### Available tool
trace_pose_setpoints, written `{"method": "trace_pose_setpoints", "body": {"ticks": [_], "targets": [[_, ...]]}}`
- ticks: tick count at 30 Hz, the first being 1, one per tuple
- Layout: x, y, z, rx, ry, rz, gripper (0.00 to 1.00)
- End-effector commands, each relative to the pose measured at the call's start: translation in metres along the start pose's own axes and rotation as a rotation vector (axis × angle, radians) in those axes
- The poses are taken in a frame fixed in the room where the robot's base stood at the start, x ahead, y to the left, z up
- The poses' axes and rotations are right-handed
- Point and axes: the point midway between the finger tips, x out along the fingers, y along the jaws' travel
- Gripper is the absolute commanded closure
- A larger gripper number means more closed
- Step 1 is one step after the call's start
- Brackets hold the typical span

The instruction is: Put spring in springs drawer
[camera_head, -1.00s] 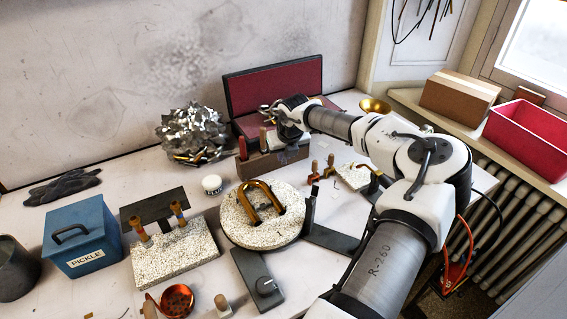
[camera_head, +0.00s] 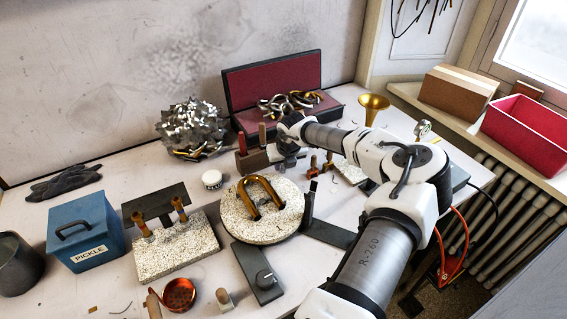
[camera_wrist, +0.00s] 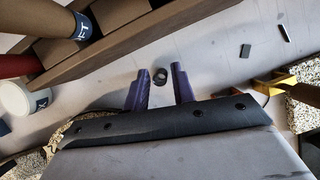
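In the wrist view, my gripper (camera_wrist: 162,84) has two purple fingers spread apart, with nothing held between them. A small dark ring-shaped piece (camera_wrist: 160,76) lies on the pale tabletop near the fingertips, in line with the gap. It may be the spring, but it is too small to be sure. In the head view, my gripper (camera_head: 288,164) is low over the table beside the wooden block (camera_head: 253,162); the ring-shaped piece cannot be made out there. I cannot identify a springs drawer in either view.
The wooden block also fills the upper left of the wrist view (camera_wrist: 150,33). A red-lined case (camera_head: 270,85) holding metal rings stands behind. A brass bell (camera_head: 373,103) is to the right. A round speckled slab (camera_head: 240,228) bears a brass U-tube. A blue PICKLE box (camera_head: 85,235) stands left.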

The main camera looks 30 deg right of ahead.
Motion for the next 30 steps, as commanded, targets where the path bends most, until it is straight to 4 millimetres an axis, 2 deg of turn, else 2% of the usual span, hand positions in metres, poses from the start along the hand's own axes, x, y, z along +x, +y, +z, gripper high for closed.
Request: {"method": "trace_pose_setpoints", "body": {"ticks": [14,17,24,30], "targets": [[-0.007,-0.001,0.002,0.000,-0.001,-0.001,0.66],[-0.023,-0.001,0.002,0.000,-0.004,-0.001,0.66],[-0.075,-0.001,0.001,-0.001,-0.003,-0.002,0.66],[-0.109,-0.001,0.001,0.000,-0.001,-0.001,0.66]]}}
